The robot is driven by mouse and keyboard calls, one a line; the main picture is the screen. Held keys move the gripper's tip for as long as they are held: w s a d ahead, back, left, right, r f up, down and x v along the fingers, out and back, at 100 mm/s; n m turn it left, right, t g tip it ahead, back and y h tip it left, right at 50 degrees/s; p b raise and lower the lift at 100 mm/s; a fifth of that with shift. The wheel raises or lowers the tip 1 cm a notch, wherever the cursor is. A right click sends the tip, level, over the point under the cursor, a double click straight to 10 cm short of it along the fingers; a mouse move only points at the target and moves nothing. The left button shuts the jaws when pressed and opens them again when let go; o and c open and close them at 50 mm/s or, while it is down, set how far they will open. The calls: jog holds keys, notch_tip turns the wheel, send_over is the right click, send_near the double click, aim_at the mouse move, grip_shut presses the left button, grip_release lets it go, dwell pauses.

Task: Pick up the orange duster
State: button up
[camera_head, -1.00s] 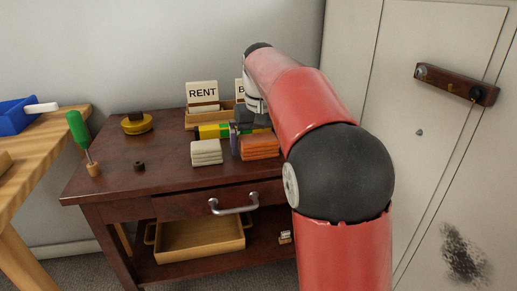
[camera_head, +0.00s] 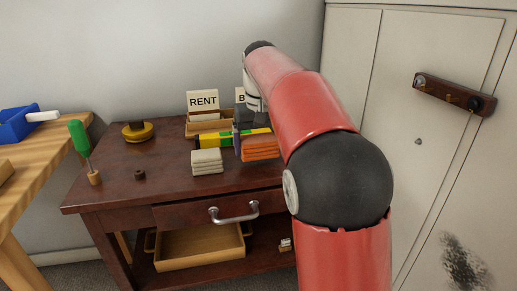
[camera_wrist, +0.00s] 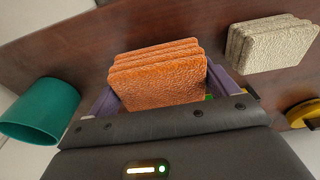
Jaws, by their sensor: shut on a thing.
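The orange duster (camera_head: 261,148) is a folded stack of rough cloth at the right side of the dark wooden table. My gripper (camera_wrist: 160,92) is shut on it, with a purple finger at each side of the duster (camera_wrist: 157,76) in the wrist view. In the head view the duster appears slightly raised over the tabletop, though the gap under it is hard to see. My arm covers the area to its right.
A beige folded cloth (camera_head: 207,161) lies to the left of the duster. The wrist view shows a teal cup (camera_wrist: 40,110) close by. The table's left front (camera_head: 150,195) has bare room.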

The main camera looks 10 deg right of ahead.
aim_at(259, 138)
notch_tip(259, 138, up, 18)
jog(key=p, duration=0.6)
jog(key=shift+f+p, duration=0.2)
jog(key=shift+p, duration=0.2)
